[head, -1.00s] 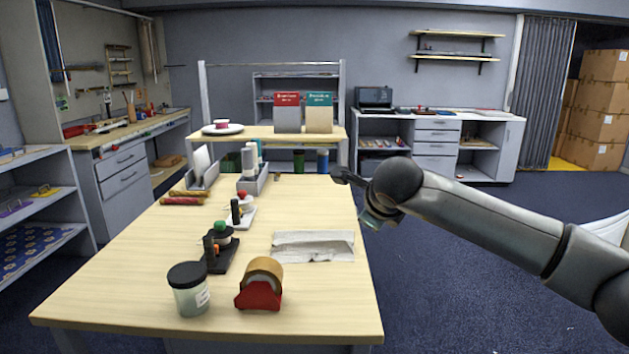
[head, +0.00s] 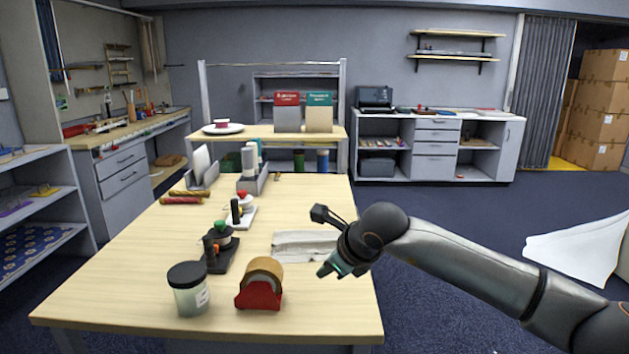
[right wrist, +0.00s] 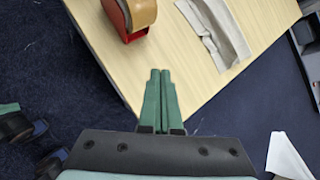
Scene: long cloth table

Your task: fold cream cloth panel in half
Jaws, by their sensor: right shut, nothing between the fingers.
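The cream cloth panel (head: 292,247) lies on the right part of the wooden table as a long strip with an uneven, wrinkled near edge. It also shows in the right wrist view (right wrist: 222,38). My right gripper (head: 326,270) is in front of the cloth's near right part and hides some of it in the head view. In the right wrist view the green fingers of the right gripper (right wrist: 160,74) are together and empty, over the table's edge and apart from the cloth.
A tape dispenser (head: 259,290) stands left of my right gripper, with a lidded jar (head: 188,290) beyond it. Several small tools and holders line the table's left side. The table (head: 320,320) is bare in front of the cloth. White material (head: 585,248) shows at the right.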

